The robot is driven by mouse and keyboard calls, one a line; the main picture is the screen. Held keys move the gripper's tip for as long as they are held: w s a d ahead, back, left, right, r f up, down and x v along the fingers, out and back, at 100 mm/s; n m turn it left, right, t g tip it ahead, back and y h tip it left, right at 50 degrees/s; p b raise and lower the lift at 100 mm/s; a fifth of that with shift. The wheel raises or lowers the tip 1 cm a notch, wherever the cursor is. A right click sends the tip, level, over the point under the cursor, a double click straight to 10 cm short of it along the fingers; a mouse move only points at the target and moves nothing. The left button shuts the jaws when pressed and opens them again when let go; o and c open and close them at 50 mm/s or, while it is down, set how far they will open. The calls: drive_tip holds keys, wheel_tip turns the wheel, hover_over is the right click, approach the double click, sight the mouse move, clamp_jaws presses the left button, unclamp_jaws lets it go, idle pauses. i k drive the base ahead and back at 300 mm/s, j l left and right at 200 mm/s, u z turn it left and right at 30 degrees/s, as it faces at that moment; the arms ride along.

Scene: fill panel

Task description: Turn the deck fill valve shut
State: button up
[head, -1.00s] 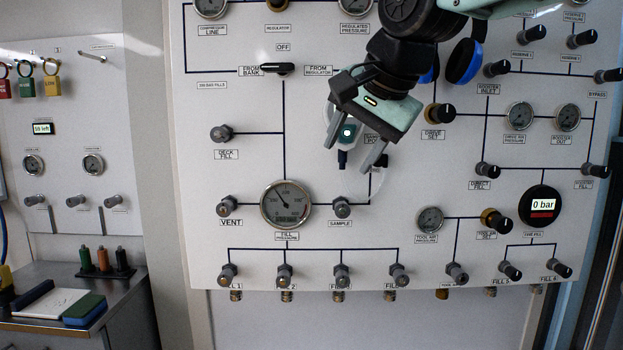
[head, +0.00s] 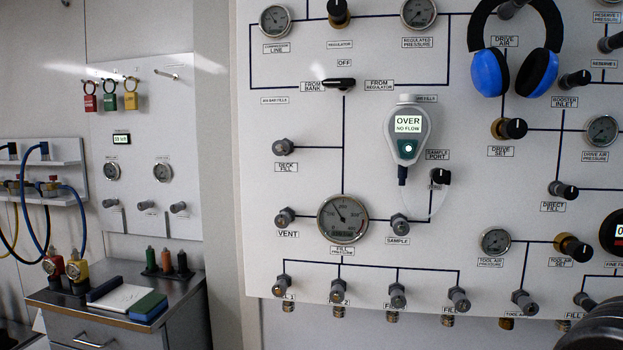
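The deck fill valve (head: 283,147) is a grey knob on the white panel (head: 265,215), left of centre. Its label (head: 286,167), reading DECK FILL, is just below it. A dark line runs from the valve right to a vertical line. The knob's exact turn position is too small to tell. My gripper is not in view; only a dark part of my arm shows at the lower right corner. Nothing covers the deck fill valve.
The vent valve (head: 285,217) sits below, beside the fill pressure gauge (head: 343,219). Blue headphones (head: 490,72) hang upper right. A metal cabinet (head: 100,325) stands at lower left.

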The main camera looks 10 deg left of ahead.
sight(279, 148)
drive_tip(key=u, duration=0.85)
drive_tip(key=k+l+u, duration=0.15)
drive_tip(key=l, duration=0.25)
drive_tip(key=k, duration=0.1)
